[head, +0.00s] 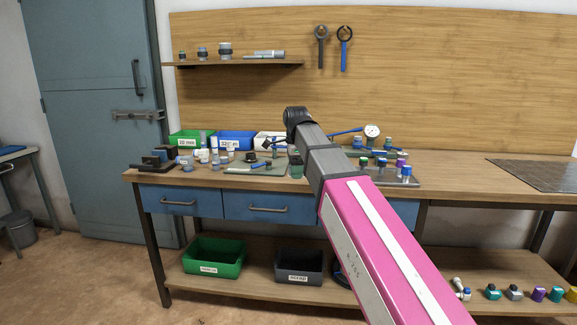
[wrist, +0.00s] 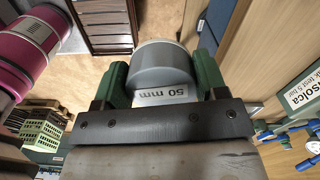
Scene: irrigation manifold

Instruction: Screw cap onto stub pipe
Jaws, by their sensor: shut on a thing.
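In the wrist view, my gripper (wrist: 161,85) has its two green fingers closed on the sides of a grey round cap (wrist: 162,62). A white label reading "50 mm" shows just below the cap; I cannot tell whether it is on the cap or behind it. In the head view, my arm reaches over the bench, and my gripper is mostly hidden behind or below the dark wrist. I cannot make out the stub pipe for sure in either view. Blue- and purple-topped fittings (head: 405,171) stand on a grey plate right of my arm.
The wooden bench (head: 470,180) holds a green bin (head: 187,139), a blue bin (head: 236,141), several small fittings and a pressure gauge (head: 372,130). Two wrenches (head: 345,48) hang on the wooden back panel. The bench's right part is clear up to a dark mat (head: 540,174).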

